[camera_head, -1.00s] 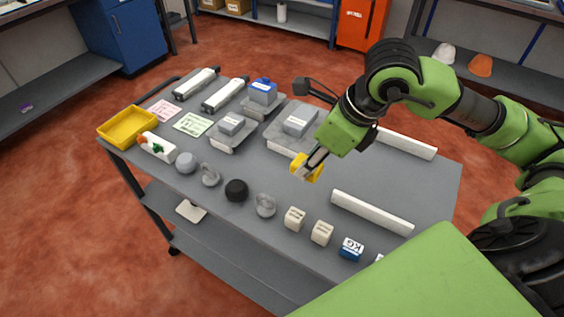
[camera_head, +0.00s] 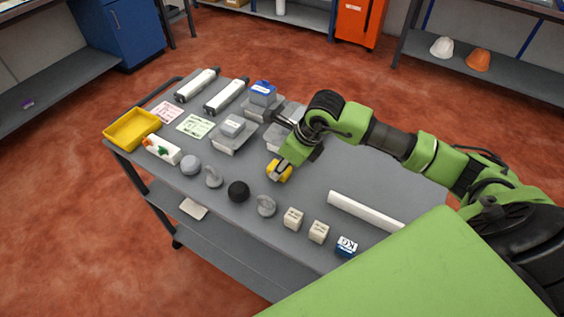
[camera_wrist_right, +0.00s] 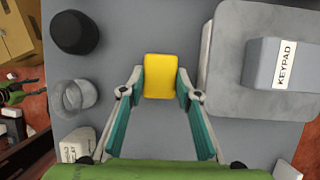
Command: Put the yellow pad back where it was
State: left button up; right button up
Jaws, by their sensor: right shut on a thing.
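The yellow pad (camera_head: 279,170) is held between the fingers of my right gripper (camera_head: 283,176) over the middle of the grey cart. In the right wrist view the pad (camera_wrist_right: 160,76) sits upright between the two fingertips of the gripper (camera_wrist_right: 161,84), with grey cart top around it. Whether it touches the surface is hard to tell. My left gripper does not show in any view.
On the cart top (camera_head: 330,178), a grey block labelled KEYPAD (camera_wrist_right: 276,64) lies right of the pad in the wrist view. A black knob (camera_head: 238,191) and a clear ring (camera_head: 266,206) stand nearby. A yellow tray (camera_head: 112,138) is at the cart's left end. A white bar (camera_head: 365,212) lies to the right.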

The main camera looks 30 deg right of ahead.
jog(key=o, duration=1)
jog(key=shift+f, duration=0.1)
jog(key=b+v, duration=0.3)
jog(key=v, duration=0.9)
